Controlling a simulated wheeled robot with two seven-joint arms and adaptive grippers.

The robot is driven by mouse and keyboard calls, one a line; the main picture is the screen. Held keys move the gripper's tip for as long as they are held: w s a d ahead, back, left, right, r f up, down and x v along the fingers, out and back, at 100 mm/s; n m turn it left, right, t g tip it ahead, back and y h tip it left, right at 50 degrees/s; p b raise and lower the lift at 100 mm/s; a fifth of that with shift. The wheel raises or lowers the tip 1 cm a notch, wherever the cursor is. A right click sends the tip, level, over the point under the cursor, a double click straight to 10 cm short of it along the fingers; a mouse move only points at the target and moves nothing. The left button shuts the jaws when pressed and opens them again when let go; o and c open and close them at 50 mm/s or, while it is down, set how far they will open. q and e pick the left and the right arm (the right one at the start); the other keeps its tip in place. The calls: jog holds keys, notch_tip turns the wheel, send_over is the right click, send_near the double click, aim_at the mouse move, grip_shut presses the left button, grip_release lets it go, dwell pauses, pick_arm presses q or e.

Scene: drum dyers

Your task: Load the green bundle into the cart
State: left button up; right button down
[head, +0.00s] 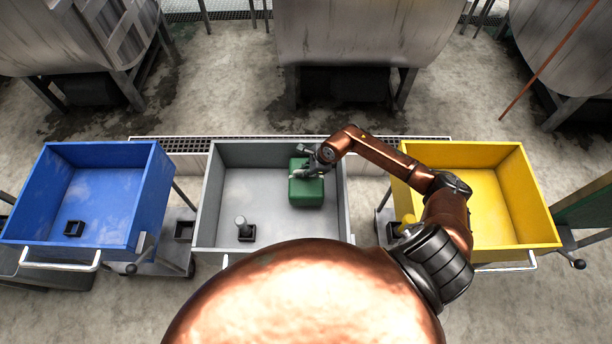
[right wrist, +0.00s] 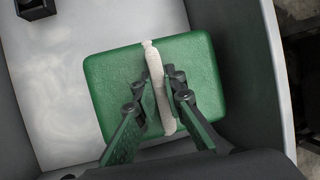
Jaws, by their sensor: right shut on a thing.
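The green bundle (head: 307,191) is a block with a pale band around it. It is inside the grey cart (head: 215,196), at the right part of the cart's tray. In the right wrist view the green bundle (right wrist: 112,84) fills the middle, and the pale band (right wrist: 153,65) runs across its top. My right gripper (head: 314,168) is over the bundle; in the right wrist view its fingers (right wrist: 161,98) are closed on the band from both sides. Whether the bundle touches the cart floor I cannot tell. My left gripper is not in view.
A blue cart (head: 112,225) stands at the left and a yellow cart (head: 490,205) at the right. A small dark object with a light top (head: 243,230) is in the grey cart's lower left. Large metal drums (head: 365,35) stand behind a floor grate.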

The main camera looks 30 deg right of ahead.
jog(key=shift+d+f, duration=0.15)
jog(key=shift+f, duration=0.75)
jog(key=shift+d+f, duration=0.1)
jog(key=shift+f, duration=0.9)
jog(key=c, duration=2)
grip_release()
jog(key=shift+s, duration=0.1)
jog(key=v, duration=1.2)
jog(key=shift+p, duration=0.3)
